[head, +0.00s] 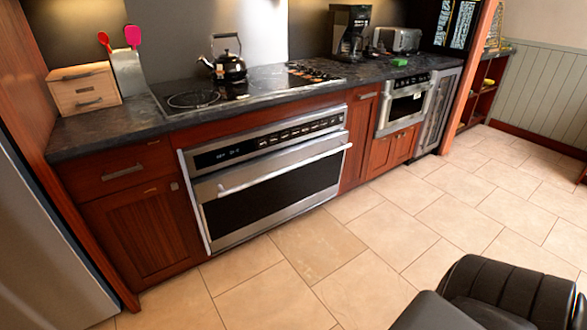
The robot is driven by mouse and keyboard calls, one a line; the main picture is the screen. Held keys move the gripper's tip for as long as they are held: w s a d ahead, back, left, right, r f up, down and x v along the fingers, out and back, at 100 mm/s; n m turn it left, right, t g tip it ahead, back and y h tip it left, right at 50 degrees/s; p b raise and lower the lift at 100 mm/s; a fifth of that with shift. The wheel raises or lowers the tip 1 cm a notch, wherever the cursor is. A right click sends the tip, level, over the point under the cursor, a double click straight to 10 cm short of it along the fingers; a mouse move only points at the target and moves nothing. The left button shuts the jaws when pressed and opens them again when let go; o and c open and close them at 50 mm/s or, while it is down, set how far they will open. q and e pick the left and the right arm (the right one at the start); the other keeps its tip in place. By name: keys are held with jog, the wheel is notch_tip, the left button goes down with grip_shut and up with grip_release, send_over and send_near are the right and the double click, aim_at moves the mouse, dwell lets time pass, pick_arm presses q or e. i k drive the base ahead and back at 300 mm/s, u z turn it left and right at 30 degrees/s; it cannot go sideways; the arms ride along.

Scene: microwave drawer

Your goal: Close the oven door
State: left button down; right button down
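The built-in oven (268,185) sits under the counter, left of the middle of the head view. It has a steel front, a black control strip with a lit display, a dark window and a long bar handle (285,168). Its door (272,205) stands upright and looks shut or nearly shut; I cannot tell whether a small gap is there. A smaller steel appliance (405,100), with a dark window and handle, is set into the cabinets further right. Neither of my grippers is in view.
The tiled floor (325,250) before the oven is clear. A black, padded, chair-like object (510,290) stands at the lower right. A grey appliance side (45,240) borders the left. A kettle (228,66) stands on the cooktop; a wooden box (84,88) is on the counter.

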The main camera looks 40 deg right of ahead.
aim_at(254, 208)
jog(key=z, duration=0.45)
jog(key=i, duration=1)
jog(key=u, duration=0.3)
